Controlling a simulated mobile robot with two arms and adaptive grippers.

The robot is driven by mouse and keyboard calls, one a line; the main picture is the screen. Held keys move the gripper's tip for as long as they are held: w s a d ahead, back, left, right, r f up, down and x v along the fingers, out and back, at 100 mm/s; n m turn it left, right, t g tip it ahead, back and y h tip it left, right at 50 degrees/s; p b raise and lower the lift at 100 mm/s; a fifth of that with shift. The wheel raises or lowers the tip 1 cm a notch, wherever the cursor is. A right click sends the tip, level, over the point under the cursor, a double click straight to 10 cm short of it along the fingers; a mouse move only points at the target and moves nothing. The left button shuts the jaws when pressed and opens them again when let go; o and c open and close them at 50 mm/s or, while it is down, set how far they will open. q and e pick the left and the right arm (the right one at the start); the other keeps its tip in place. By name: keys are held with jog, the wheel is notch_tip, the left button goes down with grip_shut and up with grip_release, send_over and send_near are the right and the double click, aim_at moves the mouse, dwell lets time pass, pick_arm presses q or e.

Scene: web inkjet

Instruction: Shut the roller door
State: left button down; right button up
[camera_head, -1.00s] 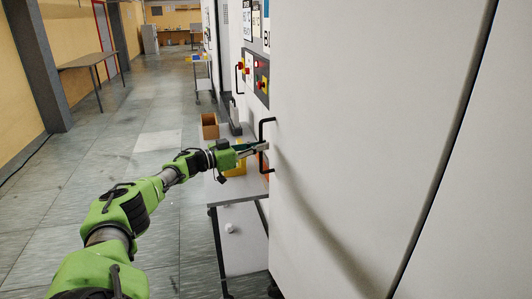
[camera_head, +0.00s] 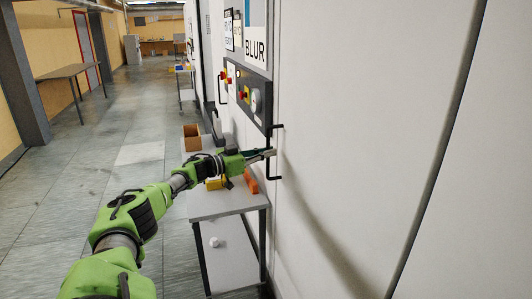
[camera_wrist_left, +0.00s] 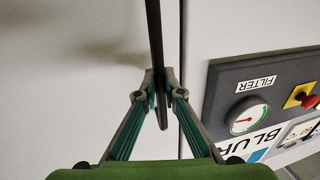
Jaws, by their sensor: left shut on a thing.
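The door is a large white panel (camera_head: 365,120) filling the right of the head view. A black bar handle (camera_head: 281,152) stands near its left edge and also shows in the left wrist view (camera_wrist_left: 154,35). My left gripper (camera_head: 271,153) reaches in from the left and is shut on the handle. In the left wrist view its two fingertips (camera_wrist_left: 161,88) close around the bar from both sides. A vertical seam beside the bar shows there too. My right gripper is out of view.
A control panel (camera_head: 252,99) with dial and buttons lies left of the door. A grey cart (camera_head: 228,203) stands below my left gripper, carrying a brown box (camera_head: 192,138) and a yellow item (camera_head: 214,184). The floor (camera_head: 75,210) at left is clear.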

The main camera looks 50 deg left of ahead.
pick_arm(q)
jog(key=shift+w+d+r, duration=0.1)
jog(key=shift+d, duration=0.05)
jog(key=c, duration=2.4)
grip_release()
jog(key=shift+o, duration=1.2)
jog(key=shift+w+d, duration=0.15)
jog(key=shift+w, duration=0.25)
jog(key=shift+w+f, duration=0.3)
jog(key=shift+w, duration=0.1)
jog(key=v, duration=1.2)
jog(key=shift+s+r, duration=0.2)
jog(key=shift+s, duration=0.1)
